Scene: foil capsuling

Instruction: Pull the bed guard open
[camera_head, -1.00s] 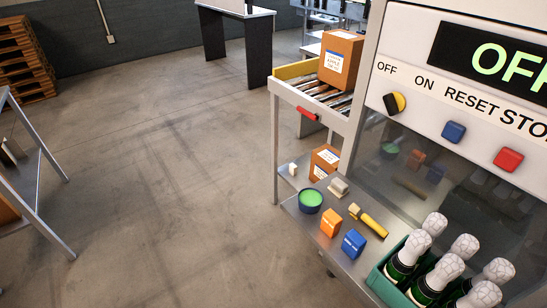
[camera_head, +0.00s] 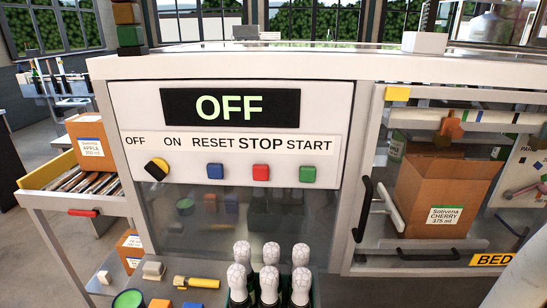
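The bed guard (camera_head: 352,262) is a clear panel in a light frame on the machine's right side, with a yellow label reading BED (camera_head: 490,260) at its lower right. It looks closed. A black upright handle (camera_head: 363,209) is at its left edge, and a dark horizontal bar (camera_head: 428,256) runs low across the opening. Behind the panel stands a cardboard box (camera_head: 446,190) labelled Sativena Cherry. My gripper is not in view.
The control panel shows OFF (camera_head: 230,107) above a black and yellow knob (camera_head: 156,169) and blue, red and green buttons. Foil-topped bottles (camera_head: 271,254) stand in front. A roller conveyor (camera_head: 75,183) with a box is at the left.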

